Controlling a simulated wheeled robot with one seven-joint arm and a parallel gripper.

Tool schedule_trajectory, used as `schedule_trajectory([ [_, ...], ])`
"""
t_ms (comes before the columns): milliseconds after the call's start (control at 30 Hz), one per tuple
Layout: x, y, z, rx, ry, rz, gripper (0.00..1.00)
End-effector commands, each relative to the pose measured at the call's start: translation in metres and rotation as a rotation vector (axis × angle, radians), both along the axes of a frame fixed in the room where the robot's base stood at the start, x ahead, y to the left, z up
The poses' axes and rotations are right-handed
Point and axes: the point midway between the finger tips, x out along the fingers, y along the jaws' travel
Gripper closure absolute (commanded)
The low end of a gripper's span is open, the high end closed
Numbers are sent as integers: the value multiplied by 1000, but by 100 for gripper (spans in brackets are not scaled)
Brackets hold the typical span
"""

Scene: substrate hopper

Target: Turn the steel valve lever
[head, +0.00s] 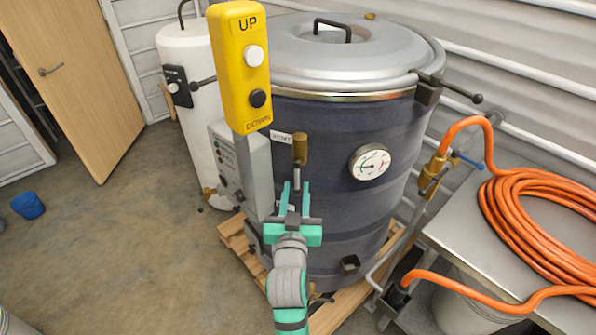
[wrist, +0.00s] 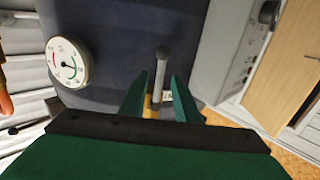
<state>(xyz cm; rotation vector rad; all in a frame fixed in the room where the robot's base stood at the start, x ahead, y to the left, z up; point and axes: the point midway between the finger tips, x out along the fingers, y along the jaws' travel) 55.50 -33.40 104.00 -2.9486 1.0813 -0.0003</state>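The steel valve lever (head: 297,178) is a thin grey rod below a brass fitting (head: 300,149) on the front of the dark blue drum. In the wrist view the lever (wrist: 161,72) has a rounded grey end, and a little brass (wrist: 150,111) shows at its other end. My gripper (head: 295,188) has teal fingers and is in front of the drum. In the wrist view my gripper (wrist: 160,85) is open, with one finger on each side of the lever and gaps between. I cannot tell how deep the lever sits between the fingers.
A dial gauge (head: 369,162) is right of the lever, and a grey control box (head: 240,165) is left. A steel table (head: 480,230) with a coiled orange hose (head: 545,225) stands at right. The floor at left is mostly clear.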

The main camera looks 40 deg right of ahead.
Motion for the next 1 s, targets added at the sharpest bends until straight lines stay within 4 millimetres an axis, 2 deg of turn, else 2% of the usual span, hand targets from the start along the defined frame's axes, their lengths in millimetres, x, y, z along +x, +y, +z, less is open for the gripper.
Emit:
schedule_trajectory([
  [200, 31, -27, 0, -1, 1, -1, 71],
  [400, 52, -44, 0, -1, -1, 0, 71],
  [600, 60, -51, 0, -1, 1, 0, 71],
  [867, 61, -52, 0, -1, 1, 0, 71],
  [933, 61, -52, 0, -1, 1, 0, 83],
  [1000, 61, -52, 0, -1, 1, 0, 100],
])
